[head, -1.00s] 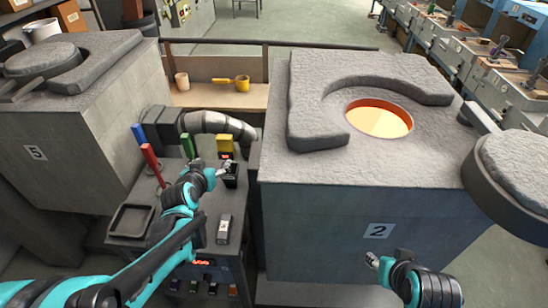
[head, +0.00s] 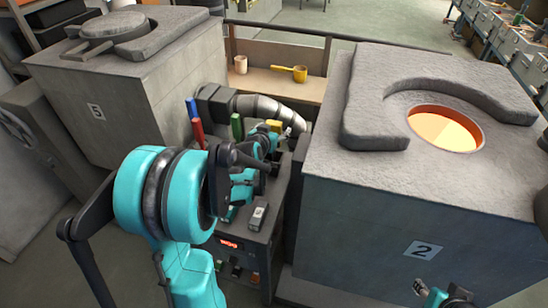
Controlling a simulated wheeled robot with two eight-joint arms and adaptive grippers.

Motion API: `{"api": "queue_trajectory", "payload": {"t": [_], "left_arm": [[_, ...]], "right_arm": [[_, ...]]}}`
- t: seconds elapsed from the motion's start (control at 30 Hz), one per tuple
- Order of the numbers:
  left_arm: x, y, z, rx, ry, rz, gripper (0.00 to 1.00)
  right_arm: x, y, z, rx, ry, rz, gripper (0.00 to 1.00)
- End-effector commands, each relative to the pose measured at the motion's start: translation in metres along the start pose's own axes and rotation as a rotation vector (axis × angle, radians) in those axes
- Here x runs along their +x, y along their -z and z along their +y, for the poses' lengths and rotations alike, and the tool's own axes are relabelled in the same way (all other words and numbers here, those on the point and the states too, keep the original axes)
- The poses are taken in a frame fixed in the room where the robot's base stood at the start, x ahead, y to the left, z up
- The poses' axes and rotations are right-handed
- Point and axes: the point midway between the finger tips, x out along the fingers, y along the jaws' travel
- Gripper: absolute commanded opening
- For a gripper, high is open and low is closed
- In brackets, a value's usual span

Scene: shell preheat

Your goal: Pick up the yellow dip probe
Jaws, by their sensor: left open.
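The yellow dip probe (head: 273,125) shows only its yellow upper part, at the back of the dark stand between the two furnaces; the rest is hidden behind my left arm. My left gripper (head: 288,132) is open, close by the yellow part on its right side. I cannot tell whether it touches the probe or has it between the fingers. My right gripper (head: 421,288) is at the bottom right in front of furnace 2, far from the probe, and its fingers are too small to read.
Red (head: 198,132), blue (head: 191,108) and green (head: 237,126) upright handles stand left of the yellow one. A grey block (head: 258,216) lies on the stand. Furnace 2 (head: 400,215) with its glowing opening rises close on the right. A yellow ladle (head: 299,74) lies on the shelf behind.

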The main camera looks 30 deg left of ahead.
Motion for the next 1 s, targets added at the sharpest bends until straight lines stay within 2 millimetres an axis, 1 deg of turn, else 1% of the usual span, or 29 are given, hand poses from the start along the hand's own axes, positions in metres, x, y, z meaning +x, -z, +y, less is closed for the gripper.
{"api": "queue_trajectory", "payload": {"t": [0.1,0.13,0.17,0.2,0.27,0.3,0.33,0.57,0.67,0.77,1.0], "left_arm": [[-0.001,0.001,0.0,0.0,0.0,0.0,0.72],[-0.001,0.001,0.0,0.0,0.0,0.0,0.67],[-0.001,0.001,0.0,0.0,0.0,0.0,0.59],[-0.001,0.001,0.0,0.0,0.0,0.0,0.49],[-0.001,0.001,0.0,0.0,0.0,0.0,0.33],[-0.001,0.001,0.0,0.0,0.0,0.0,0.22],[-0.001,0.001,0.0,0.0,0.0,0.0,0.19],[-0.001,0.001,0.0,0.001,0.0,0.0,0.18],[-0.003,0.005,0.0,0.001,0.0,0.0,0.18],[-0.009,0.018,0.0,0.001,0.0,0.0,0.18],[-0.028,0.066,0.0,0.001,0.0,0.0,0.18]], "right_arm": [[-0.001,0.001,0.0,0.0,0.0,0.0,0.4],[-0.001,0.001,0.0,0.0,0.0,0.0,0.4],[-0.001,0.001,0.0,0.0,0.0,0.0,0.4],[-0.001,0.001,0.0,0.0,0.0,0.0,0.4],[-0.001,0.001,0.0,0.0,0.0,0.0,0.4],[-0.001,0.001,0.0,0.0,0.0,0.0,0.4],[-0.001,0.001,0.0,0.0,0.0,0.0,0.4],[-0.001,0.001,0.0,0.0,0.0,0.0,0.4],[-0.003,0.002,0.0,0.0,0.0,0.0,0.4],[-0.008,0.006,0.0,0.0,0.0,0.0,0.4],[-0.026,0.019,0.0,0.0,0.0,0.0,0.4]]}}
